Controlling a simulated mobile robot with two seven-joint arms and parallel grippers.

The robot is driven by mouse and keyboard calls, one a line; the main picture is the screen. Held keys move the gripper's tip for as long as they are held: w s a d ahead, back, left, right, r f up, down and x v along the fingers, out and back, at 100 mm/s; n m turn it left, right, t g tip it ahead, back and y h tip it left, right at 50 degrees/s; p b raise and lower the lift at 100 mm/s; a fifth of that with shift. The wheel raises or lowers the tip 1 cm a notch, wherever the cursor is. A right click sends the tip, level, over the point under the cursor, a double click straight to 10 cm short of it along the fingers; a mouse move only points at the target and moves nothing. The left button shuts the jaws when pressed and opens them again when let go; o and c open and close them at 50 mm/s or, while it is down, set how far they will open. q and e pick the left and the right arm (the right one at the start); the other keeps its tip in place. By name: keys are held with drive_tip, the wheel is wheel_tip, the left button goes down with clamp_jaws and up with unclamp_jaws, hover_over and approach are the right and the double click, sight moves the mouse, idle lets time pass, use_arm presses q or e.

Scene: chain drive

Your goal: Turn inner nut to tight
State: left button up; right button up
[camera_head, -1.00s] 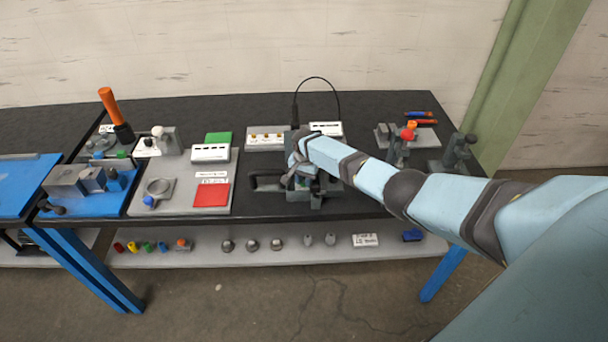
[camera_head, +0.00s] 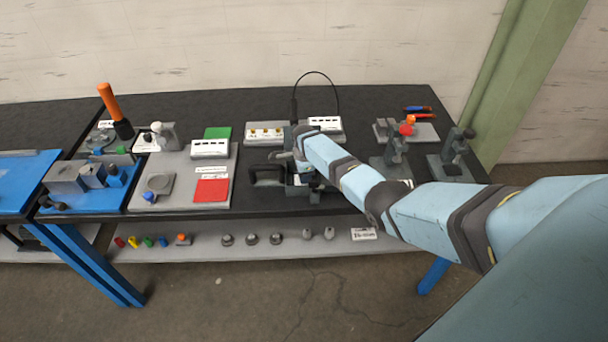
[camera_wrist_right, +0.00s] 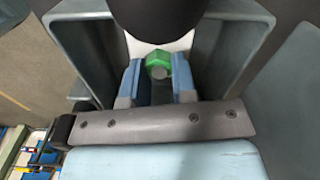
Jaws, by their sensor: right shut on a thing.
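A green hexagonal nut (camera_wrist_right: 158,64) shows in the right wrist view, between the two blue-grey fingers of my right gripper (camera_wrist_right: 156,82). The right gripper is shut on this nut; its exact contact faces are hard to see. A dark rounded part and a white patch lie just beyond the nut. In the head view my right gripper (camera_head: 301,165) is over a dark grey fixture (camera_head: 310,192) near the bench's front edge. The nut is hidden there by my wrist. My left gripper is not in view.
A dark frame-like part (camera_head: 266,175) lies left of the fixture. Behind stands a white board with brass pieces (camera_head: 266,134), with a black cable loop (camera_head: 318,75) beside it. Grey stands (camera_head: 395,155) are to the right. A lower shelf (camera_head: 205,246) holds several small parts.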

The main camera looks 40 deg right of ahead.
drive_tip(key=m, duration=0.5)
drive_tip(key=shift+r+m, duration=0.1)
drive_tip(key=shift+m, duration=0.2)
idle(0.8)
drive_tip(key=o, duration=0.9)
drive_tip(key=shift+c, duration=0.2)
drive_tip(key=shift+o, duration=0.3)
drive_tip(key=shift+s+a, duration=0.1)
